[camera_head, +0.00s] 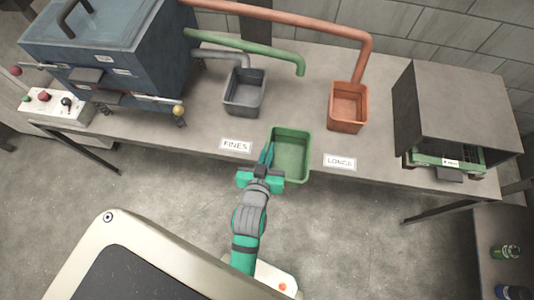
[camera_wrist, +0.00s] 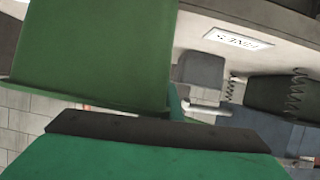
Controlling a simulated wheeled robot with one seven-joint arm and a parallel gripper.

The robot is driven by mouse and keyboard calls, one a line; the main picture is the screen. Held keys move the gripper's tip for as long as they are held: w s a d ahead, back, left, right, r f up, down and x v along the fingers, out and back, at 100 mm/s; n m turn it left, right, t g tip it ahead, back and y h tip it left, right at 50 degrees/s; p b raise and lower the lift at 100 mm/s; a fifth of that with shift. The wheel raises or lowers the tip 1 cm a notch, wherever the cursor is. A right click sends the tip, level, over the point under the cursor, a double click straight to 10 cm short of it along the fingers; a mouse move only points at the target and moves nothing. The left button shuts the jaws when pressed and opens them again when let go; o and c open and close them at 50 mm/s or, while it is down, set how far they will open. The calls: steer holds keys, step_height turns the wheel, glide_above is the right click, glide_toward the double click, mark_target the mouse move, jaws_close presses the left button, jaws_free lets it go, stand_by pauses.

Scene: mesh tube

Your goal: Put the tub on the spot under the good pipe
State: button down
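The green tub (camera_head: 291,150) is upright and looks empty, at the front edge of the bench between the FINES and LONGS labels. My gripper (camera_head: 268,155) is at its left wall and appears shut on that wall. In the wrist view the tub (camera_wrist: 95,50) fills the upper left, close to my gripper (camera_wrist: 175,105); the far finger is mostly hidden. The green pipe (camera_head: 265,48) ends with its mouth turned down over bare bench, with no tub beneath it.
A grey tub (camera_head: 245,92) stands under the grey pipe (camera_head: 220,54). An orange tub (camera_head: 348,107) stands under the orange pipe (camera_head: 300,22). The blue machine (camera_head: 100,45) is at left, a grey hood (camera_head: 455,105) at right. Bare bench lies between the grey and orange tubs.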

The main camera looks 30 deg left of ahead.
steer(key=shift+w+a+f, duration=0.4)
steer(key=shift+w+a, duration=0.75)
steer(key=shift+w, duration=2.9)
steer(key=shift+w+a+f, duration=0.45)
steer(key=shift+w+a, duration=0.7)
steer(key=shift+w, duration=2.85)
steer(key=shift+w+a+f, duration=0.4)
steer(key=shift+w+a, duration=0.75)
steer(key=shift+w, duration=2.9)
steer(key=c, duration=1.9)
jaws_free()
steer(key=v, duration=1)
steer(key=shift+s+d+r, duration=0.15)
steer(key=shift+s+d, duration=0.05)
steer(key=shift+s, duration=0.15)
